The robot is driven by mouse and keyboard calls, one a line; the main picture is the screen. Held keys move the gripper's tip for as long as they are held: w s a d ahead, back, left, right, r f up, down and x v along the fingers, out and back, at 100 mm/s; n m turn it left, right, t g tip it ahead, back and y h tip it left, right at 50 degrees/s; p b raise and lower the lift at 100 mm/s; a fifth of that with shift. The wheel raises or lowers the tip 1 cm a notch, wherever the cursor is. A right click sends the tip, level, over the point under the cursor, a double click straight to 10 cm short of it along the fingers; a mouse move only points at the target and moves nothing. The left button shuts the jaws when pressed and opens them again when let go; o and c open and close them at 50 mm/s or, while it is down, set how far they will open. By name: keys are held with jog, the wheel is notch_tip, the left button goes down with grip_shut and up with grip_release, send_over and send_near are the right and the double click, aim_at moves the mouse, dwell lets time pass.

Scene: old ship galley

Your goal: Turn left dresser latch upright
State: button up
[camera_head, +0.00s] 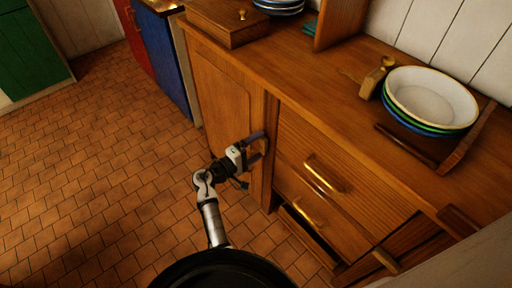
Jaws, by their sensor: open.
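The wooden dresser (292,80) stands across the right half of the view. Its left door (218,88) looks closed, beside an upright post (270,112). My gripper (262,147) is open, with its dark fingers one above the other at the door's right edge, by the post. The left latch is small and mostly hidden around the fingertips. I cannot tell its angle or whether the fingers touch it.
Drawers with brass handles (325,174) are right of my gripper. Stacked bowls (432,97), a brass object (375,78) and a wooden box (228,20) stand on the dresser top. A blue cabinet (165,62) is beyond. The tiled floor (100,170) at left is clear.

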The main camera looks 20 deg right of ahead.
jog(key=b+v, duration=0.2)
jog(key=v, duration=1.1)
jog(key=shift+a, duration=0.4)
jog(key=shift+s, duration=0.1)
